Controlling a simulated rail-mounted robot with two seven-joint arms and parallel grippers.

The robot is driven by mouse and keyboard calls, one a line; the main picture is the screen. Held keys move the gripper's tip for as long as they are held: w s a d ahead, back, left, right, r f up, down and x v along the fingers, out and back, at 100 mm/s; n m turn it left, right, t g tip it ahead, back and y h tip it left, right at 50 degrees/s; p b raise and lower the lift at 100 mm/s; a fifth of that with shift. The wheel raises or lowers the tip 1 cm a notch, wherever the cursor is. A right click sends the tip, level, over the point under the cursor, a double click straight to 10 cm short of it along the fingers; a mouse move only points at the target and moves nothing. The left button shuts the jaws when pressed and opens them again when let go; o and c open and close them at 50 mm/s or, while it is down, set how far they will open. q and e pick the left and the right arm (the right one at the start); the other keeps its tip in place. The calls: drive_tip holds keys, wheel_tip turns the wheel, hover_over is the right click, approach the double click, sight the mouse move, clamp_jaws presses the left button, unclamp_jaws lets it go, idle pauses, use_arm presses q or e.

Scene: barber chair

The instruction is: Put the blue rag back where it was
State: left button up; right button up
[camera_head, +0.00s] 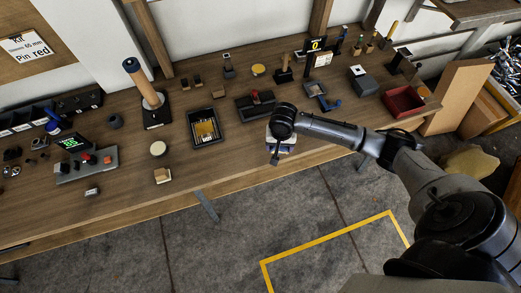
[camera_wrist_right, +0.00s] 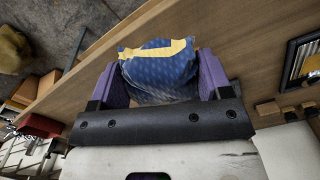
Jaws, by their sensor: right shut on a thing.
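The blue rag (camera_wrist_right: 160,75), with a pale yellow band along its far edge, is between the two purple fingers of my right gripper (camera_wrist_right: 158,82) in the right wrist view. The fingers press on it from both sides. In the head view my right gripper (camera_head: 279,157) is over the front edge of the wooden workbench (camera_head: 235,172), and the wrist mostly hides the rag there. I cannot tell whether the rag touches the bench. My left gripper is in neither view.
A black tray (camera_head: 205,128) with yellowish items lies left of my right gripper. A dark holder with a red part (camera_head: 256,104) stands behind it. A red bin (camera_head: 404,103) is at the right. Bare wood lies along the bench's front edge.

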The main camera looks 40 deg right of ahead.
drive_tip(key=b, duration=0.2)
hover_over(258, 152)
wheel_tip(258, 152, down, 5)
drive_tip(key=shift+a+r, duration=0.1)
drive_tip(key=shift+f, duration=1.95)
drive_tip(key=shift+f, duration=0.15)
drive_tip(key=o, duration=0.7)
drive_tip(key=shift+o, duration=0.6)
